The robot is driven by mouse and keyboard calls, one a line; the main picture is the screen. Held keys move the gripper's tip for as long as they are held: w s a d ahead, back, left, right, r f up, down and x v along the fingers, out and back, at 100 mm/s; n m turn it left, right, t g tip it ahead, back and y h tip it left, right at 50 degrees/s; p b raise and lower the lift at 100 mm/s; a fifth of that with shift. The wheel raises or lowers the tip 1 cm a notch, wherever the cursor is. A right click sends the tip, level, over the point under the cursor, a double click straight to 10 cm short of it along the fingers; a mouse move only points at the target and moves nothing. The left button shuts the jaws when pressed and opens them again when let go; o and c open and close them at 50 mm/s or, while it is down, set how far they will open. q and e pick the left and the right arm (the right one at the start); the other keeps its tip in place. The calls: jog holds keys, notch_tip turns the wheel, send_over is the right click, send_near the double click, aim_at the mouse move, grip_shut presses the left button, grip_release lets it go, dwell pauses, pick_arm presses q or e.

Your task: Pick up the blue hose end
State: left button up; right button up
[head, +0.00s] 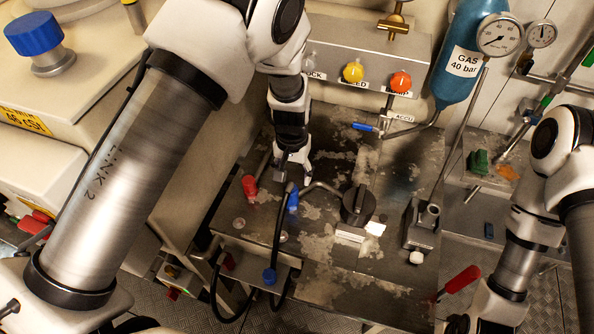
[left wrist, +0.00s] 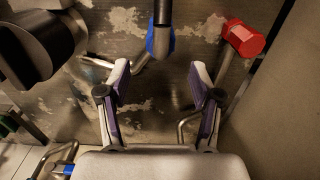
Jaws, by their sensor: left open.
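The blue hose end (head: 293,199) sits at the end of a bent metal pipe (head: 322,187), with a black hose (head: 278,235) running from it. In the left wrist view the blue hose end (left wrist: 160,42) lies ahead of the fingertips and roughly midway between them, apart from both. My left gripper (head: 292,172) is open and empty, pointing down just above the hose end in the head view. Its two fingers also show in the left wrist view (left wrist: 161,78). My right gripper (head: 460,324) is cut off by the bottom edge, so its jaws are hidden.
A red cap (head: 250,187) on a pipe stands left of the hose end. A black knob (head: 357,204) stands to its right. A red-handled tool (head: 461,281) lies near my right arm. Stained metal plate surrounds these.

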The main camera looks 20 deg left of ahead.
aim_at(292, 194)
pick_arm(q)
jog(key=s+f+p, duration=0.2)
jog(key=f, duration=0.1)
jog(key=shift+s+d+f, duration=0.1)
jog(key=shift+s+f, duration=0.05)
jog(key=shift+f, duration=0.05)
jog(key=f, duration=0.3)
jog(key=shift+w+a+f+p, duration=0.15)
jog(key=shift+w+a+p, duration=0.05)
jog(key=shift+w+p, duration=0.15)
jog(key=shift+w+f, duration=0.15)
jog(key=shift+f, duration=0.1)
jog(key=shift+d, duration=0.1)
jog(key=shift+r, duration=0.15)
jog(key=shift+c, duration=1)
jog(key=shift+s+r, duration=0.1)
jog(key=shift+s, duration=0.15)
jog(key=c, duration=0.5)
grip_shut()
pick_arm(e)
jog(key=r, duration=0.1)
jog(key=s+r, duration=0.1)
jog(key=r, duration=0.1)
jog(key=shift+s+d, duration=0.15)
